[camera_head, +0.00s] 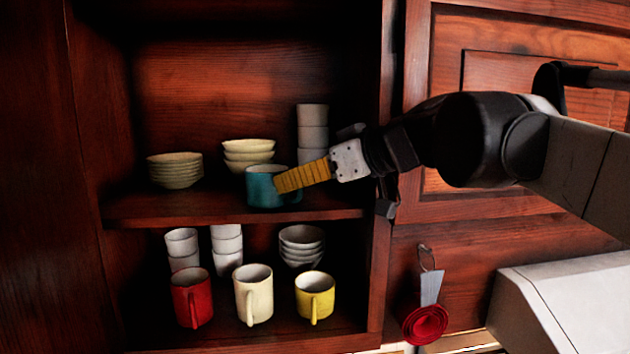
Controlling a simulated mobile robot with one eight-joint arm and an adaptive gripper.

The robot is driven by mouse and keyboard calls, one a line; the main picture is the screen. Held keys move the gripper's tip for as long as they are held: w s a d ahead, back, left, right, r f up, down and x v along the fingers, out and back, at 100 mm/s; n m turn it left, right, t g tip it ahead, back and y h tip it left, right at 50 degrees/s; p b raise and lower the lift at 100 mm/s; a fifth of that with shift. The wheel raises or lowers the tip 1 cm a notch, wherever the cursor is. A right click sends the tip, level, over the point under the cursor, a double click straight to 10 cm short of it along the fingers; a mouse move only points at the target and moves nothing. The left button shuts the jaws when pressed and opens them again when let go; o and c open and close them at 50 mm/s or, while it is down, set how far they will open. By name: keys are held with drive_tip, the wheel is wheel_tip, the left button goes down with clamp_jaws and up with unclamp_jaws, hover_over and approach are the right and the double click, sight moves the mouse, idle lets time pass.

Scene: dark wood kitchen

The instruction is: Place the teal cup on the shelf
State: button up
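The teal cup (262,190) stands upright at the upper shelf (160,208), near its front edge. Its base looks level with the shelf board, but I cannot tell if it rests fully on it. My gripper (284,184) reaches in from the right. A yellow ribbed finger overlaps the right side of the cup. The other finger is hidden, so I cannot tell whether the gripper is closed on the cup. A bit of the handle shows below the finger.
Below are red (187,295), cream (252,295) and yellow (314,297) mugs. The cabinet's right post (381,260) is close to my arm.

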drive_tip(key=shift+s+d+r, duration=0.1)
drive_tip(key=shift+d+r, duration=0.05)
drive_tip(key=shift+d, duration=0.2)
drive_tip(key=b+v, duration=0.2)
drive_tip(key=v, duration=0.9)
drive_tip(key=s+d+f+m+h, duration=0.4)
drive_tip(key=s+d+f, duration=0.1)
drive_tip(key=f, duration=0.8)
drive_tip(key=s+d+f+m+h, duration=0.4)
drive_tip(key=d+f, duration=0.3)
drive_tip(key=f, duration=0.7)
drive_tip(key=s+d+f+m+h, duration=0.3)
drive_tip(key=s+d+f, duration=0.2)
drive_tip(key=f, duration=0.9)
drive_tip(key=shift+s+d+f+m+h, duration=0.15)
drive_tip(key=shift+s+d+m+h, duration=0.25)
drive_tip(key=shift+d, duration=0.4)
drive_tip(key=shift+f, duration=0.15)
